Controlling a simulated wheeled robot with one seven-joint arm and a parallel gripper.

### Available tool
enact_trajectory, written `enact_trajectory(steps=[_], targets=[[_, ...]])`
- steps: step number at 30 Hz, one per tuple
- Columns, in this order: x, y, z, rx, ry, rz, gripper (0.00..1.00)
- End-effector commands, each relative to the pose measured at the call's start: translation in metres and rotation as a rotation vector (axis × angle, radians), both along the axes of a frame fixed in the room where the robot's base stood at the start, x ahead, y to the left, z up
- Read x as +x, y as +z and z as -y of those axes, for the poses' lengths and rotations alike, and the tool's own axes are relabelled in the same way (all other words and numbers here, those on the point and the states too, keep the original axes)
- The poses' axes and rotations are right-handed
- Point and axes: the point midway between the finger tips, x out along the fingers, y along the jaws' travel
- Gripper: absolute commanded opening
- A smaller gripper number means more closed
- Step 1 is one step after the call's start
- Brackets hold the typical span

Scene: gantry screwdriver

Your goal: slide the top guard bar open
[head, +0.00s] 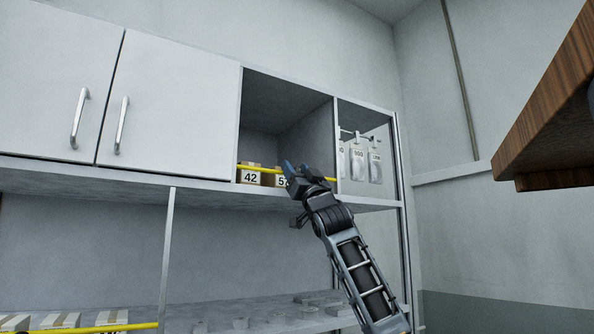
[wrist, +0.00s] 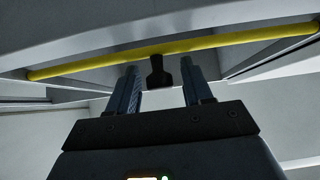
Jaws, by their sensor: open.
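The top guard bar (head: 330,179) is a thin yellow rod across the front of the open upper compartment. In the wrist view the yellow bar (wrist: 90,63) runs across the top of the picture, slightly tilted. A short black handle (wrist: 157,72) sticks out from the bar near its middle. My gripper (head: 292,168) is up at the bar, right of the compartment's middle, and hides part of it. In the wrist view my gripper (wrist: 160,80) has its two fingers apart, with the black handle appearing between the tips. I cannot tell whether the fingers touch it.
Boxes, one labelled 42 (head: 250,176), sit behind the bar. White cabinet doors (head: 170,105) are at left. Tagged packets (head: 358,160) hang at right. A lower yellow bar (head: 110,328) crosses a shelf of boxes. A wooden edge (head: 550,120) juts in at right.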

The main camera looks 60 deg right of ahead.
Motion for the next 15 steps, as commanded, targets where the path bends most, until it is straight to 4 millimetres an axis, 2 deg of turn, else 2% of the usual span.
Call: enact_trajectory(steps=[3,15], targets=[[0.0,-0.0004,-0.0001,0.0,0.0,0.0,0.5],[-0.0001,-0.0005,-0.0002,0.0,0.0,0.0,0.12]])
